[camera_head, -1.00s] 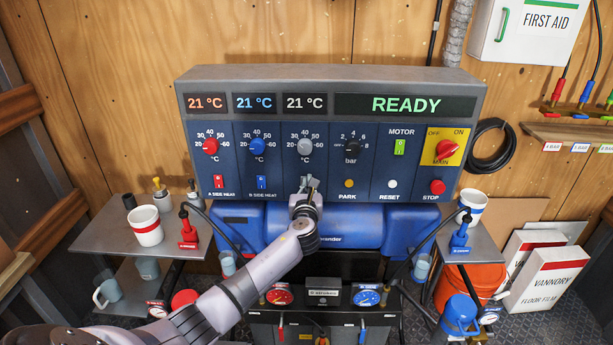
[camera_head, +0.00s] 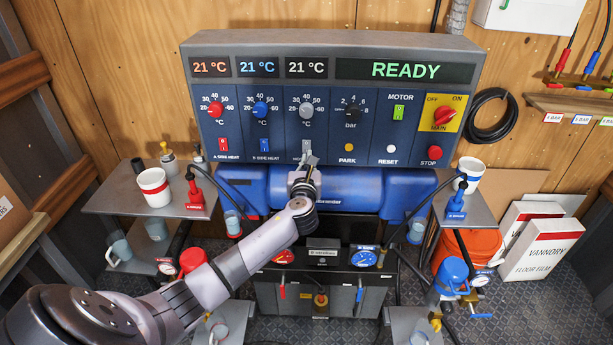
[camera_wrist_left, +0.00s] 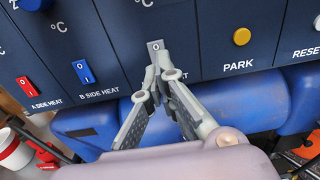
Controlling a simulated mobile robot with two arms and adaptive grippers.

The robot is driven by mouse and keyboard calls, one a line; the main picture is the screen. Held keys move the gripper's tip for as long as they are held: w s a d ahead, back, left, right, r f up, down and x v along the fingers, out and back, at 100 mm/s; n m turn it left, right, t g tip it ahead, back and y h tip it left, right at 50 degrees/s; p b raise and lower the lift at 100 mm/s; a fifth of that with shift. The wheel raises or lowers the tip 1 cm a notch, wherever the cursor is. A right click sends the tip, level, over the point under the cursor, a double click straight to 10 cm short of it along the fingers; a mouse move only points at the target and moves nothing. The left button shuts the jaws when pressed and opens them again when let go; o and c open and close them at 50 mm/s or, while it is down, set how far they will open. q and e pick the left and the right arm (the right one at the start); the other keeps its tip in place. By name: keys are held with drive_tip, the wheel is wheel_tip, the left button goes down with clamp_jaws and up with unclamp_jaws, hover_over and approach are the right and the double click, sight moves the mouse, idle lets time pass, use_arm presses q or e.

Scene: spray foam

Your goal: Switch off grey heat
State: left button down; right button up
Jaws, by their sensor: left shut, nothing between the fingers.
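The grey heat switch (camera_wrist_left: 155,46) is a small grey rocker on the dark blue control panel. Its upper end with the "0" mark shows in the left wrist view, and my fingertips hide its lower part. In the head view the grey heat switch (camera_head: 307,145) sits below the grey temperature knob (camera_head: 306,110). My left gripper (camera_head: 308,161) is shut and empty, its tips at the lower part of the switch; I cannot tell whether they touch it. It also shows in the left wrist view (camera_wrist_left: 160,72). My right gripper is out of view.
The red A side switch (camera_wrist_left: 26,86) and blue B side switch (camera_wrist_left: 83,71) are left of the grey one. The orange PARK button (camera_wrist_left: 242,37) is to the right. A blue tank (camera_head: 350,190) lies below the panel. Side shelves hold cups and hose fittings.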

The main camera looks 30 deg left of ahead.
use_arm(q)
drive_tip(key=v, duration=0.6)
drive_tip(key=shift+s+d+b, duration=0.2)
drive_tip(key=shift+b, duration=0.25)
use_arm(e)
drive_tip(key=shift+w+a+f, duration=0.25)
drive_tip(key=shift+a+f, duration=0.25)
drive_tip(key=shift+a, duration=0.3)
use_arm(q)
drive_tip(key=shift+r, duration=0.1)
